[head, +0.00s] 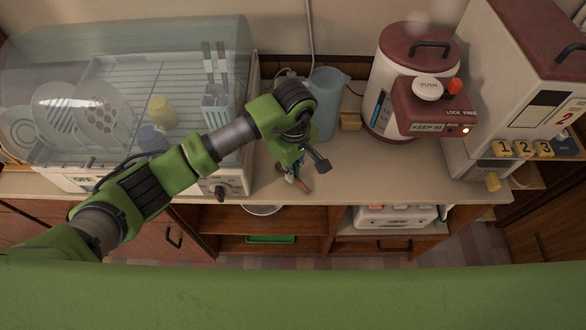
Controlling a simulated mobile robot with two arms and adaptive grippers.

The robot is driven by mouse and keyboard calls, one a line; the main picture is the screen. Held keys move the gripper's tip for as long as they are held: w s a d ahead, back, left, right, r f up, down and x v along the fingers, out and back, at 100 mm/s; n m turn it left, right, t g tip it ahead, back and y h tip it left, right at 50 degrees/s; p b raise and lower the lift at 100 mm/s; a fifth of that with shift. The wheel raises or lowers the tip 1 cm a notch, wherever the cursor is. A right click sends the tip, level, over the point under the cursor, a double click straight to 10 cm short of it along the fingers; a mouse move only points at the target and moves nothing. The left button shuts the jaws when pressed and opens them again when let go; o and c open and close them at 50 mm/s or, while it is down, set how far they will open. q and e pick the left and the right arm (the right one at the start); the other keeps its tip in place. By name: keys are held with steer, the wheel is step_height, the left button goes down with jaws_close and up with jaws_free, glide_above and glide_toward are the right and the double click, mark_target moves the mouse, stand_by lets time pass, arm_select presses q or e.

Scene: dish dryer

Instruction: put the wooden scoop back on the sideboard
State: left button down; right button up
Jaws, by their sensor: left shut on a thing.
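The wooden scoop (301,184) shows as a short brown piece just below my left gripper (292,176), over the front part of the sideboard (375,184). My left gripper points down and is shut on the scoop. The arm and wrist hide most of the scoop, and I cannot tell whether it touches the sideboard top. My right gripper is not in view.
The dish dryer (150,184) with plates, cups and a clear cover stands at left. A hot-water pot (385,75) and a rice dispenser (500,75) stand at right. The sideboard's front middle is clear.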

arm_select(q)
steer(key=shift+f, duration=0.1)
steer(key=c, duration=2.2)
jaws_free()
steer(key=shift+o, duration=0.2)
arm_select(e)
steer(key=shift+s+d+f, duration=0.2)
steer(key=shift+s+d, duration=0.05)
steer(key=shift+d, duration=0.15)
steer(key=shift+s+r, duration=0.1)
arm_select(q)
steer(key=shift+r, duration=0.3)
step_height(320, 180, up, 12)
steer(key=b, duration=0.2)
steer(key=shift+f, duration=0.15)
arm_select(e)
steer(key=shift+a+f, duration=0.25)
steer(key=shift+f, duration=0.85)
